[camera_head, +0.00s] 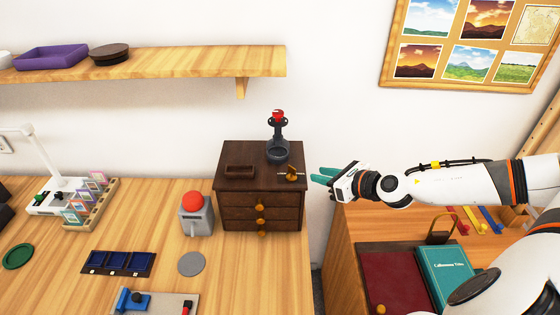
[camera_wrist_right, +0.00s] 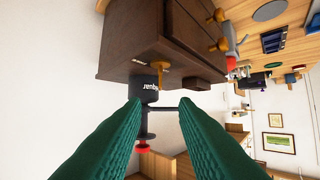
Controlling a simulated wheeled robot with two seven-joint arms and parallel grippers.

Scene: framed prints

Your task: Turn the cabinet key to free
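The small dark brown cabinet (camera_head: 262,160) stands on the wooden desk, its drawers with gold knobs facing front. A gold key (camera_head: 291,175) shows at the cabinet's upper right edge. In the right wrist view the key (camera_wrist_right: 160,68) appears ahead of the fingers, close to the dark cabinet (camera_wrist_right: 135,35). My right gripper (camera_head: 321,176) has teal fingers, just right of the cabinet and pointing at it. In the right wrist view its fingers (camera_wrist_right: 160,106) are spread apart with nothing clasped, and it is apart from the key. My left gripper is not in view.
A black stand with a red top (camera_head: 278,138) and a small brown tray (camera_head: 240,171) are on the cabinet. A grey box with a red button (camera_head: 194,203) stands to its left. A lower wooden surface with a red and teal book (camera_head: 445,275) lies right.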

